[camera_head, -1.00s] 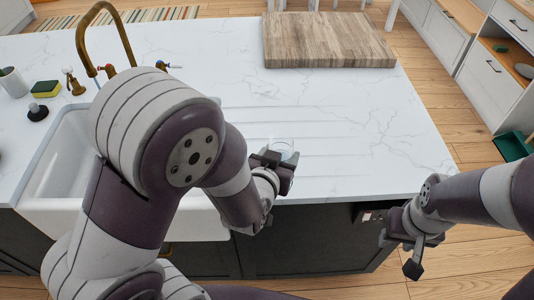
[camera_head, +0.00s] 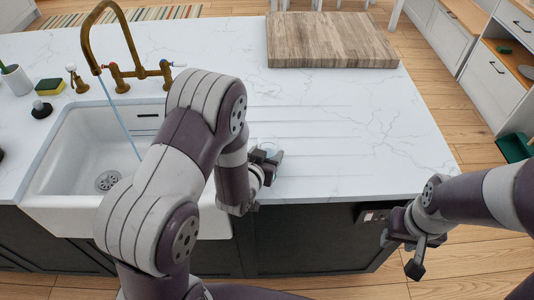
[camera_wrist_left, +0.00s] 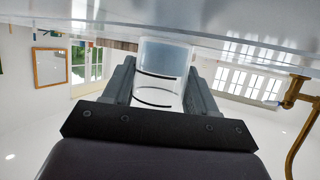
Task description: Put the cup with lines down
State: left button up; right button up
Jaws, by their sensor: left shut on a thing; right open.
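The cup with lines (camera_wrist_left: 163,72) is clear with dark curved lines around it, and it sits between the fingers of my left gripper in the left wrist view. My left gripper (camera_head: 267,158) is shut on the cup over the grooved drainer to the right of the sink. In the head view the cup is mostly hidden by the gripper. In the left wrist view the cup's far end is close to the counter surface; I cannot tell whether it touches. My right gripper (camera_head: 415,247) is open and empty, beyond the counter's front edge.
The white countertop (camera_head: 390,130) is clear right of the gripper. A wooden board (camera_head: 330,40) lies at the back. The sink (camera_head: 75,150) is at left, with water running from the brass faucet (camera_head: 125,45). A sponge (camera_head: 48,86) and a pot (camera_head: 17,80) stand far left.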

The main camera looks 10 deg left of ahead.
pick_arm(q)
jog(key=shift+f, duration=0.2)
jog(key=o, duration=1.1)
jog(key=shift+o, duration=0.2)
jog(key=shift+r, duration=0.3)
jog(key=v, duration=1.1)
jog(key=shift+s+a+r, duration=0.1)
jog(key=shift+s+a, duration=0.05)
jog(key=shift+s, duration=0.2)
jog(key=shift+w+a+f+g, duration=0.15)
jog(key=shift+f+g, duration=0.15)
jog(key=shift+g, duration=0.4)
jog(key=g, duration=0.2)
jog(key=s+a+f+g, duration=0.1)
jog(key=g, duration=0.1)
jog(key=shift+a+f+y, duration=0.1)
jog(key=shift+f+y, duration=0.1)
jog(key=shift+y, duration=0.2)
jog(key=s+a+r+n+g, duration=0.1)
jog(key=s+r+g, duration=0.1)
jog(key=s+g, duration=0.4)
jog(key=shift+s+a+r+g+y, duration=0.2)
jog(key=shift+s+r+g+y, duration=0.15)
jog(key=shift+s, duration=0.45)
